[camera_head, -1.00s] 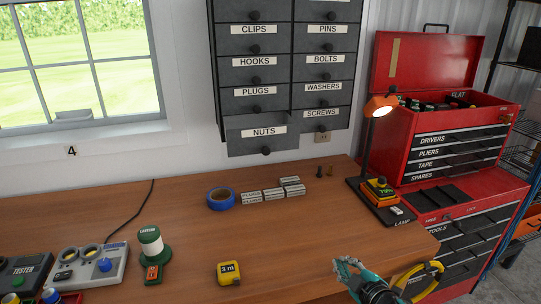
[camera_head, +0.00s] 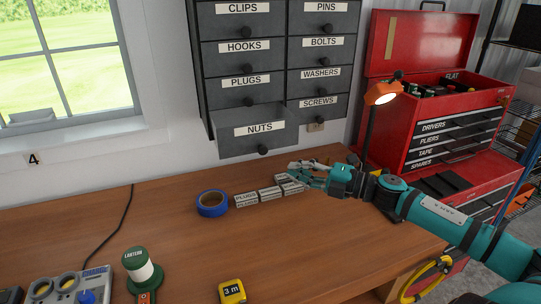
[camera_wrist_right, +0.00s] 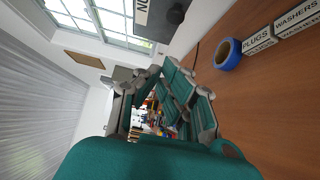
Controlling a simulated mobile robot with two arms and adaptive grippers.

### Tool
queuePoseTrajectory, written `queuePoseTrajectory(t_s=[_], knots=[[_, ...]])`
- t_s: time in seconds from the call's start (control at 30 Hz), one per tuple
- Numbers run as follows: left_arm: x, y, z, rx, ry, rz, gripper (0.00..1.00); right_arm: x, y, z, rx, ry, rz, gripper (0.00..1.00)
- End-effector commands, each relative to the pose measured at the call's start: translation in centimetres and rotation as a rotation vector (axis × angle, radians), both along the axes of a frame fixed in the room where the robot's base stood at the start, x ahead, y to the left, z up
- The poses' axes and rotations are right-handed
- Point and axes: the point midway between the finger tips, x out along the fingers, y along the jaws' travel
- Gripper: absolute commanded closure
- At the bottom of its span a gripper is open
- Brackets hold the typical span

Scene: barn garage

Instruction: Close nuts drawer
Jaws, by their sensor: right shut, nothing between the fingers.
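The nuts drawer (camera_head: 259,135) is the bottom left drawer of the dark wall cabinet. It sticks out from the cabinet face, with a round black knob (camera_head: 263,150) at its lower front. Part of its front and a dark knob also show at the top of the right wrist view (camera_wrist_right: 150,12). My right gripper (camera_head: 293,169) is shut and empty, below and to the right of the nuts drawer, above the small labelled boxes and apart from the drawer. In the right wrist view its fingers (camera_wrist_right: 168,72) come together. My left gripper is not in view.
Several small labelled boxes (camera_head: 270,193) and a blue tape roll (camera_head: 212,203) lie on the wooden bench (camera_head: 185,235) under the cabinet. A lamp (camera_head: 382,94) and red toolbox (camera_head: 440,128) stand to the right. The air in front of the drawer is clear.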

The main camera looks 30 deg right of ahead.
Motion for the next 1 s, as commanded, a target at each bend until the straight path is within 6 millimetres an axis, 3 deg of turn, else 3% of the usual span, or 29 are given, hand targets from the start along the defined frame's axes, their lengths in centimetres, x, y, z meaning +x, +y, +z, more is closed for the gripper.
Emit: queuePoseTrajectory(t_s=[0.07,0.13,0.3,0.43,0.7,1.0], knots=[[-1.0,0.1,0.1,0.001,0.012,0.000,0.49,1.1,0.6,0.3,0.000,-0.005,-0.001,1.00],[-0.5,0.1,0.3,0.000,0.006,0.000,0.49,1.9,1.0,0.3,0.001,-0.005,-0.002,1.00],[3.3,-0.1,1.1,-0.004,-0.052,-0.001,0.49,3.8,2.1,0.5,0.002,-0.005,-0.004,1.00],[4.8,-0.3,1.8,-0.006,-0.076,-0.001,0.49,5.2,2.8,0.5,0.000,-0.004,-0.004,1.00],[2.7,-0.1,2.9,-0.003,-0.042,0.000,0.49,7.9,2.0,0.3,0.002,-0.003,-0.004,1.00],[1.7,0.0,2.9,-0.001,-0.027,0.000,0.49,8.7,1.9,0.0,0.001,0.001,-0.003,1.00]])
